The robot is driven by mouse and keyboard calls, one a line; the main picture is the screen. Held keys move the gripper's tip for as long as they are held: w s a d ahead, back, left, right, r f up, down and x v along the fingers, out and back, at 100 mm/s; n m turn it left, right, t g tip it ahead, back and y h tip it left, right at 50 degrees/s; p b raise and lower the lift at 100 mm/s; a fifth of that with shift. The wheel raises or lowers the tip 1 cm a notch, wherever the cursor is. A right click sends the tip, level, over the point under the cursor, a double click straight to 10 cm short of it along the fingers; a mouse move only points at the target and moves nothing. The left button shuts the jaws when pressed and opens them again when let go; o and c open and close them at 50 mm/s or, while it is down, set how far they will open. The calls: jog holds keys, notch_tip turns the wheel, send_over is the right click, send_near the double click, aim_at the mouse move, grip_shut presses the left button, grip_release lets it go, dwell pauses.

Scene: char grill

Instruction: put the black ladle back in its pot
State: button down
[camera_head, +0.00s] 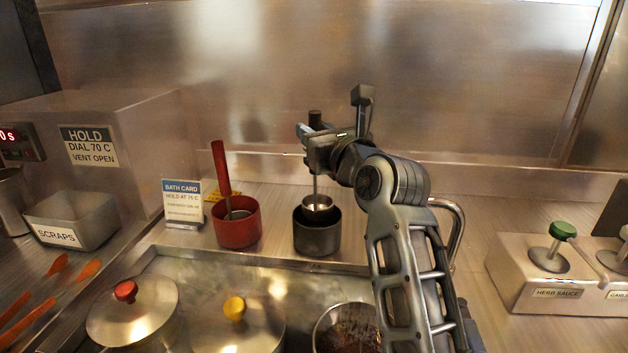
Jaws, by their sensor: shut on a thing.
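The black ladle (316,187) hangs upright, with its dark handle end (315,117) showing above my gripper (314,143). My gripper is shut on the ladle's upper part. The ladle's steel bowl (318,207) is at the mouth of the dark grey-black pot (317,240). The bowl overlaps the pot's opening in the picture; I cannot tell whether it is just above the rim or partly inside. My arm covers the area right of the pot.
A red pot (238,232) with a red-handled ladle (220,165) stands to the left, beside a bath card (183,202). Lidded pots (133,318) and an open pot (345,330) sit in front. A sauce dispenser (560,285) stands right. The steel wall (300,80) is behind.

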aim_at(315, 178)
jog(key=shift+f, duration=3.1)
jog(key=c, duration=0.9)
grip_release()
jog(key=shift+o, duration=0.2)
jog(key=shift+r, duration=0.2)
jog(key=v, duration=1.2)
jog(key=shift+b, duration=0.35)
